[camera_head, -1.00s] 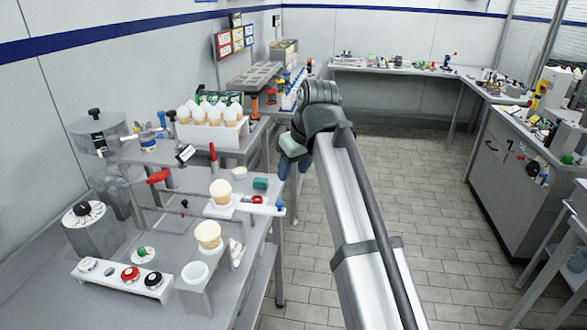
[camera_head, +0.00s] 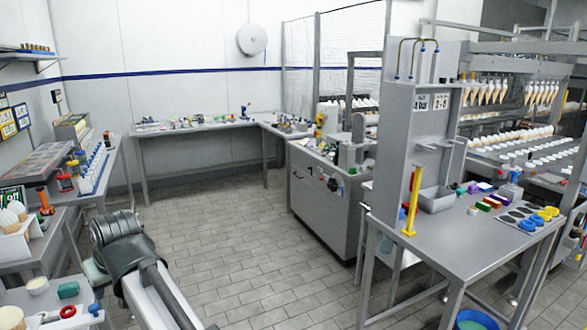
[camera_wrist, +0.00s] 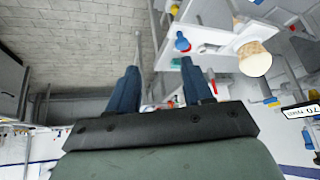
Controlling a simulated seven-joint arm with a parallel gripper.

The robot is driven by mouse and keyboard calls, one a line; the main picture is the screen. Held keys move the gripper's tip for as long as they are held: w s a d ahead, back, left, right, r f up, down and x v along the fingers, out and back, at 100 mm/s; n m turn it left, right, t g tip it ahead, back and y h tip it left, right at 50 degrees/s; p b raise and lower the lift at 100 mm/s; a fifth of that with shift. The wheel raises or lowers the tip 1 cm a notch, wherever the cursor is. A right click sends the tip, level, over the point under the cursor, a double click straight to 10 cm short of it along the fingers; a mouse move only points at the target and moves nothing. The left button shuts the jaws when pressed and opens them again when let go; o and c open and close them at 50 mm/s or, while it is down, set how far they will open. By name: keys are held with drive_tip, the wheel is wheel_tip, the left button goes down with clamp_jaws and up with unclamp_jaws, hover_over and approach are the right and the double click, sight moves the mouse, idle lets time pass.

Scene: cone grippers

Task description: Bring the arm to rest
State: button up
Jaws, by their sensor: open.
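In the wrist view, my gripper (camera_wrist: 161,70) has two dark blue fingers standing well apart, open, with nothing held between them. In the head view, my arm (camera_head: 140,260) reaches up from the bottom edge over the tiled floor, beside the left workbench. Only a bit of the greenish gripper body shows there, left of the wrist; the fingers are hidden. In the wrist view, an ice-cream cone (camera_wrist: 255,60) in a white holder (camera_wrist: 215,35) lies to the right of the fingers, apart from them.
Left of my arm, the workbench carries a red ring (camera_head: 68,311), a green block (camera_head: 68,290) and a pale cup (camera_head: 37,285). A metal table (camera_head: 440,250) with a yellow post (camera_head: 411,205) stands at the right. The tiled floor (camera_head: 240,230) between is clear.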

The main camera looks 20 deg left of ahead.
drive_tip(key=w+d+f+m+h, duration=0.1)
drive_tip(key=w+d+f, duration=0.2)
drive_tip(key=d+f, duration=0.6)
drive_tip(key=w+d+f+m+h, duration=0.2)
drive_tip(key=w+d+f, duration=0.25)
drive_tip(key=f, duration=0.85)
drive_tip(key=w+d+f+m+h, duration=0.1)
drive_tip(key=w+d+f, duration=0.2)
drive_tip(key=d+f, duration=0.65)
drive_tip(key=d+f+m+g+h, duration=0.2)
drive_tip(key=d+f+m+h, duration=0.1)
drive_tip(key=d+f, duration=1.5)
drive_tip(key=s+d+f+m+g, duration=0.2)
drive_tip(key=s+d+f, duration=0.3)
drive_tip(key=d, duration=0.5)
drive_tip(key=s+d+f+m+g, duration=0.2)
drive_tip(key=s+d+f, duration=0.4)
drive_tip(key=s+d, duration=0.2)
drive_tip(key=s+d+f+m+g, duration=0.2)
drive_tip(key=s+d+f, duration=0.3)
drive_tip(key=d, duration=0.7)
drive_tip(key=shift+s+f+m+y, duration=0.15)
drive_tip(key=shift+s+m+y, duration=0.3)
drive_tip(key=shift+s, duration=0.7)
